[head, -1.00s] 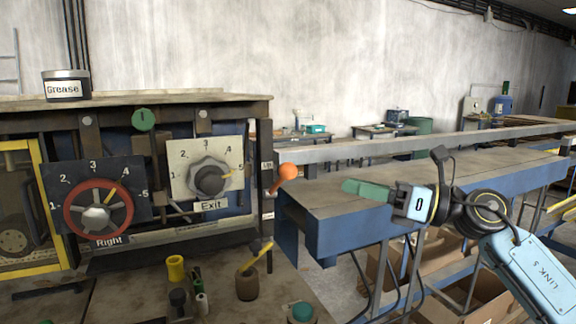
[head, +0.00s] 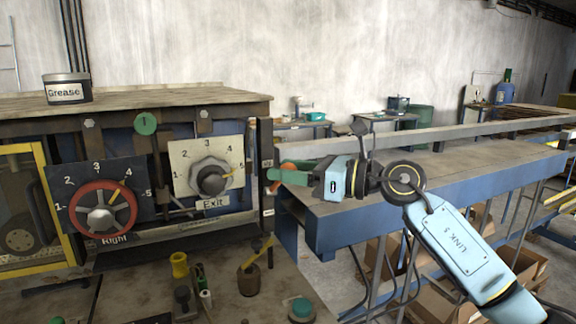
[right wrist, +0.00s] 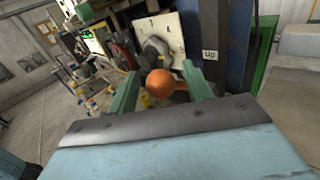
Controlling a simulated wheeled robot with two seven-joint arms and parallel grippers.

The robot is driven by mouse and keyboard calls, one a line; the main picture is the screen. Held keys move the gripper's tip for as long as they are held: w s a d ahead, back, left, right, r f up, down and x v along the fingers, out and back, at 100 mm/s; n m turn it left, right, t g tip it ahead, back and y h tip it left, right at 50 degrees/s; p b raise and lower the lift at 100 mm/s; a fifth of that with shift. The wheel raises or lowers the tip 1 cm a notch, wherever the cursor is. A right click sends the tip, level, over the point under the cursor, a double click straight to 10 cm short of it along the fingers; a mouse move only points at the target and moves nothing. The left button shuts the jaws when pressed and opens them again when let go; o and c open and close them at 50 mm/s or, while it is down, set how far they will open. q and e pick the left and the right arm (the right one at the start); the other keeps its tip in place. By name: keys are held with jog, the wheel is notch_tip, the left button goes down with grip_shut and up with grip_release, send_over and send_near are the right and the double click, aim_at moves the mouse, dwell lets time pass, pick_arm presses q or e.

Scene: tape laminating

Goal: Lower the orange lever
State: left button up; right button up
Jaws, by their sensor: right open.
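The orange lever's round knob (right wrist: 161,83) shows between the two green fingers of my right gripper (right wrist: 160,92) in the right wrist view. In the head view the orange lever (head: 287,167) is mostly hidden behind the green fingers of my right gripper (head: 282,175), beside the right edge of the machine. The gripper is open around the knob. I cannot tell whether a finger touches it. My left gripper is not in view.
The machine carries an Exit dial (head: 211,180) and a red-rimmed Right dial (head: 103,207). A grease tin (head: 67,90) stands on top. A blue-sided conveyor table (head: 400,200) extends to the right under my right arm. A teal button (head: 301,308) sits at the front.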

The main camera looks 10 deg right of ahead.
jog(key=shift+w+a, duration=0.15)
jog(key=shift+a, duration=0.1)
